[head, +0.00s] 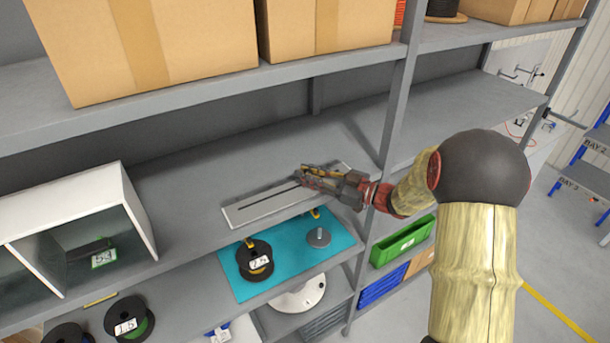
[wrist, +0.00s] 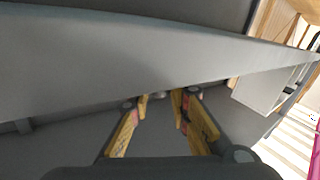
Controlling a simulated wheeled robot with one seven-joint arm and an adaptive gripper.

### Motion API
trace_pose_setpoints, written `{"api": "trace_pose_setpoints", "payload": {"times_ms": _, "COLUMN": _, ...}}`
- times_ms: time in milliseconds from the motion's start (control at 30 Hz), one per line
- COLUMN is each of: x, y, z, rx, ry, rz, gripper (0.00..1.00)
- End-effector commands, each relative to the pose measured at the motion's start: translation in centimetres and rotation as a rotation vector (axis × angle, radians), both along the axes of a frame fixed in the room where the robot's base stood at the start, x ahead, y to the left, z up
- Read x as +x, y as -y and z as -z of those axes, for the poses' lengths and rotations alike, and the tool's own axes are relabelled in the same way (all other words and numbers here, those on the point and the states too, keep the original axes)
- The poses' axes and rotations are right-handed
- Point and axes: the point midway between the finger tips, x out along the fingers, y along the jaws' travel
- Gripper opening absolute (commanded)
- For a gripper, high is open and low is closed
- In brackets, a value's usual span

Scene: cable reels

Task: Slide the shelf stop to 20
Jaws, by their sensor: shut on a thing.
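A pale grey plate (head: 243,212) with a long dark slot lies on the middle shelf in the head view. My gripper (head: 306,177) is over the right half of this plate, low and close to it. In the wrist view, my gripper's yellow fingers (wrist: 156,97) are a little apart, with a small grey piece (wrist: 158,95) between their tips. I take this piece to be the shelf stop, and the gripper is shut on it. In the head view the gripper hides the stop. I cannot read a scale or the number 20 on the plate.
A white open cabinet (head: 138,213) stands on the shelf to the left. Below, a teal mat (head: 288,268) holds a black reel (head: 255,261) and a grey disc with a post (head: 318,237). Cardboard boxes (head: 150,50) fill the shelf above. A grey upright (head: 397,115) is close to my arm.

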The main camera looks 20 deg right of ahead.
Motion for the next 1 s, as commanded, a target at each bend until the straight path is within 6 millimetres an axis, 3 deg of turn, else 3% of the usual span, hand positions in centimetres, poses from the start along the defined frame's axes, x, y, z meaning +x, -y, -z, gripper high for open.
{"api": "trace_pose_setpoints", "payload": {"times_ms": 67, "x": 0.0, "y": 0.0, "z": 0.0, "rx": 0.000, "ry": 0.000, "rz": 0.000, "gripper": 0.00}}
{"api": "trace_pose_setpoints", "payload": {"times_ms": 100, "x": 0.0, "y": 0.0, "z": 0.0, "rx": 0.000, "ry": 0.000, "rz": 0.000, "gripper": 0.21}}
{"api": "trace_pose_setpoints", "payload": {"times_ms": 400, "x": 0.0, "y": 0.0, "z": 0.0, "rx": 0.000, "ry": 0.000, "rz": 0.000, "gripper": 0.38}}
{"api": "trace_pose_setpoints", "payload": {"times_ms": 767, "x": -0.2, "y": 0.3, "z": 0.0, "rx": 0.000, "ry": 0.000, "rz": 0.001, "gripper": 0.38}}
{"api": "trace_pose_setpoints", "payload": {"times_ms": 1000, "x": -2.7, "y": 3.0, "z": 0.0, "rx": 0.000, "ry": 0.000, "rz": 0.005, "gripper": 0.38}}
